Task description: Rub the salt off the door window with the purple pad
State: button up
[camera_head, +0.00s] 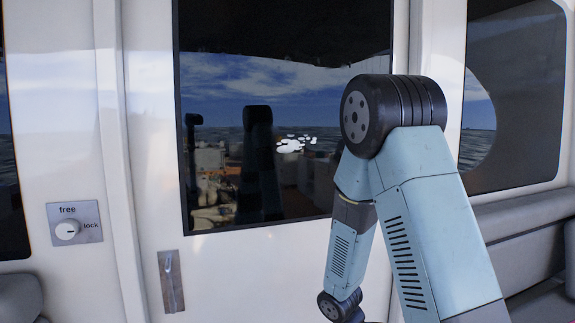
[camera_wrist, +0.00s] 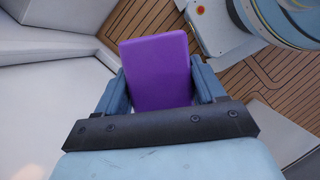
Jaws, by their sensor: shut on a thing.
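The door window (camera_head: 285,190) is a dark reflective pane in the white door in the head view. A cluster of white salt spots (camera_head: 296,144) shows on it, right of its middle, close to my arm. The purple pad (camera_wrist: 157,72) is between the two blue fingers of my gripper (camera_wrist: 158,85) in the wrist view. My gripper is shut on the pad, holding it above the floor. My gripper and the pad are out of sight in the head view, where the arm bends downward in front of the door.
A free/lock knob plate (camera_head: 75,223) is on the wall left of the door. A metal handle plate (camera_head: 171,281) is low on the door. A bench seat (camera_head: 515,240) is at the right. The wrist view shows slatted wooden floor (camera_wrist: 270,75) and pale seating (camera_wrist: 50,50).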

aim_at(315, 147)
jog(key=w+a+r+m+t+y, duration=0.2)
jog(key=w+a+r+m+y, duration=0.5)
jog(key=r, duration=0.4)
jog(key=w+a+r+m+t+y, duration=0.1)
jog(key=w+a+r+m+y, duration=0.4)
jog(key=a+r, duration=0.55)
notch_tip(315, 147, up, 31)
jog(key=w+a+m+t, duration=0.1)
jog(key=w+m+t, duration=0.3)
jog(key=t, duration=0.8)
jog(key=shift+m+g, duration=0.4)
jog(key=shift+m, duration=0.2)
jog(key=shift+w+a, duration=0.3)
jog(key=shift+w, duration=0.4)
jog(key=shift+w+a, duration=0.3)
jog(key=shift+w, duration=0.4)
jog(key=shift+w+a, duration=0.3)
jog(key=shift+w, duration=0.4)
jog(key=shift+w+a, duration=0.15)
jog(key=shift+w, duration=0.4)
jog(key=shift+w+a, duration=0.15)
jog(key=shift+w, duration=0.4)
jog(key=shift+d, duration=0.1)
